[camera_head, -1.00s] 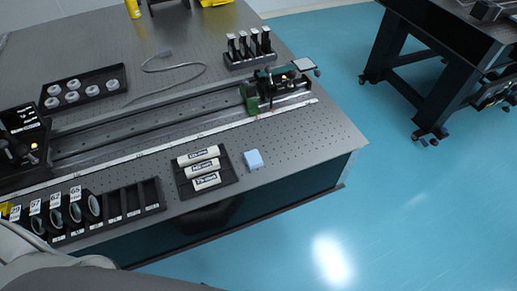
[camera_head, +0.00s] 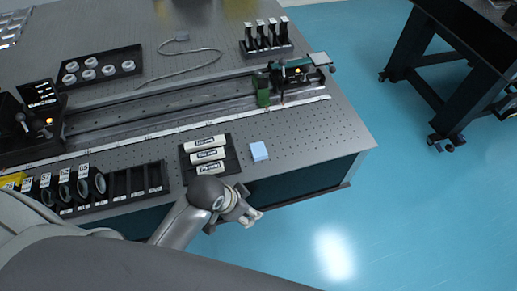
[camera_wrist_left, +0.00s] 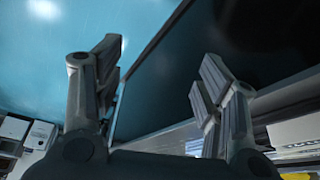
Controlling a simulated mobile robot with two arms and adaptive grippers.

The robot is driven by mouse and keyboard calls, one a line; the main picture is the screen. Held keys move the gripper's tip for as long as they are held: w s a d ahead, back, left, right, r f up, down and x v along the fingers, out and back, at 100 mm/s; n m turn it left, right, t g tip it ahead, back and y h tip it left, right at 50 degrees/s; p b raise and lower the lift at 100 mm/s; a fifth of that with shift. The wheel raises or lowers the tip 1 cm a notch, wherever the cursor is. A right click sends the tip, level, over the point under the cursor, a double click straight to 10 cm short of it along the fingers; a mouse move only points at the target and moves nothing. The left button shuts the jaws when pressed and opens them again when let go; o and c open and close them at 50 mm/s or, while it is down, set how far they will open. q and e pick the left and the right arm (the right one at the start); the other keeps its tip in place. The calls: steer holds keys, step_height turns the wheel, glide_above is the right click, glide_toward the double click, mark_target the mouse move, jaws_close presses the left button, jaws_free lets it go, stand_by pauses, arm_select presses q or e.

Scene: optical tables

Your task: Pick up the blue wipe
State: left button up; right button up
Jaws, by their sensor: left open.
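The blue wipe (camera_head: 258,151) is a small light-blue square lying flat on the perforated table top, near its front edge and right of the tray of white cylinders. My left gripper (camera_head: 254,218) is in front of the table edge, below and slightly left of the wipe in the head view, apart from it. In the left wrist view my left gripper (camera_wrist_left: 158,85) shows its two fingers spread with nothing between them. The wipe cannot be made out in the wrist view. My right gripper is not in view.
A black tray (camera_head: 233,168) with labelled white cylinders lies left of the wipe. A slotted rack (camera_head: 130,182) holding dark lenses stands at the front left. A rail with a green carriage (camera_head: 262,90) runs behind. Bare table top surrounds the wipe's right side.

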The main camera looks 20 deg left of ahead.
arm_select(q)
steer(key=w+d+r+m+h, duration=0.1)
steer(key=w+d+r+m, duration=0.2)
steer(key=d+r+m, duration=0.2)
step_height(320, 180, up, 10)
steer(key=f+m+g+y, duration=0.1)
steer(key=m+g+y, duration=0.25)
steer(key=m, duration=1.35)
glide_above(259, 150)
steer(key=f, duration=0.4)
steer(key=shift+s+f+p, duration=0.2)
steer(key=shift+f+p, duration=0.15)
steer(key=shift+w+f+p, duration=0.15)
steer(key=shift+f+p, duration=0.5)
steer(key=shift+f, duration=2.05)
steer(key=c, duration=0.8)
steer(key=shift+r, duration=0.1)
steer(key=shift+c, duration=0.2)
